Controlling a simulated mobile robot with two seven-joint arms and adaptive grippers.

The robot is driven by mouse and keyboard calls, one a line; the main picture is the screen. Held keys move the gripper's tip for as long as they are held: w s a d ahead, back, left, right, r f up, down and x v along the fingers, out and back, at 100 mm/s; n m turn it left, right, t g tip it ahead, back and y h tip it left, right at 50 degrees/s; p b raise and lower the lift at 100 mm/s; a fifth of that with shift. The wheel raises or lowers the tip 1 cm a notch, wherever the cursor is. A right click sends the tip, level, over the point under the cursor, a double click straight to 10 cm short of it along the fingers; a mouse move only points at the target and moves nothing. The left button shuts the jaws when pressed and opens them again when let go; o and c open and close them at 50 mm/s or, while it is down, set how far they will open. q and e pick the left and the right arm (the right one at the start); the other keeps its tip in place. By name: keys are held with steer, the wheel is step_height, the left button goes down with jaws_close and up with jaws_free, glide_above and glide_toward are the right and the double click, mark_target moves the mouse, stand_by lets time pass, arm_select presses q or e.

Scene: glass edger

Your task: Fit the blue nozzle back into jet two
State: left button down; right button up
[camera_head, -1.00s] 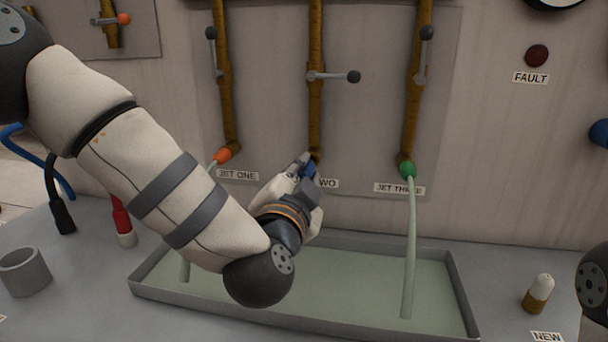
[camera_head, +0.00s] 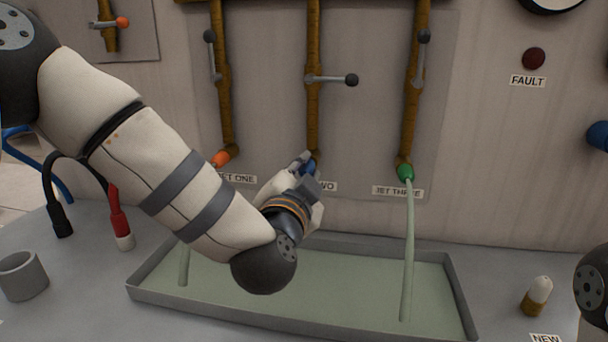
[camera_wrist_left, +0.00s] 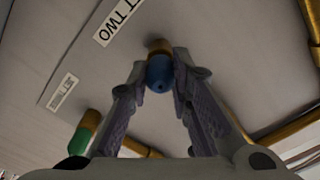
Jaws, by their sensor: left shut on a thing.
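The blue nozzle (camera_wrist_left: 159,73) is between the fingertips of my left gripper (camera_wrist_left: 160,78) in the left wrist view, at the end of a brass pipe. In the head view the nozzle (camera_head: 309,168) is partly hidden by my left gripper (camera_head: 303,167), which is shut on it at the lower end of the jet two pipe (camera_head: 313,110). Nozzle and pipe end look in contact or nearly so; I cannot tell whether it is seated. The jet two valve lever (camera_head: 332,80) points sideways. My right gripper is not in view.
Jet one has an orange nozzle (camera_head: 221,159) and jet three a green nozzle (camera_head: 405,172), both with pale streams falling into a grey tray (camera_head: 300,313). A grey cup (camera_head: 22,277) stands left. A white-and-brown piece (camera_head: 537,296) stands right by the NEW label.

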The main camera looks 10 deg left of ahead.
arm_select(q)
steer(key=shift+w, duration=0.5)
steer(key=c, duration=1.4)
jaws_free()
steer(key=shift+o, duration=0.2)
steer(key=s, duration=1.2)
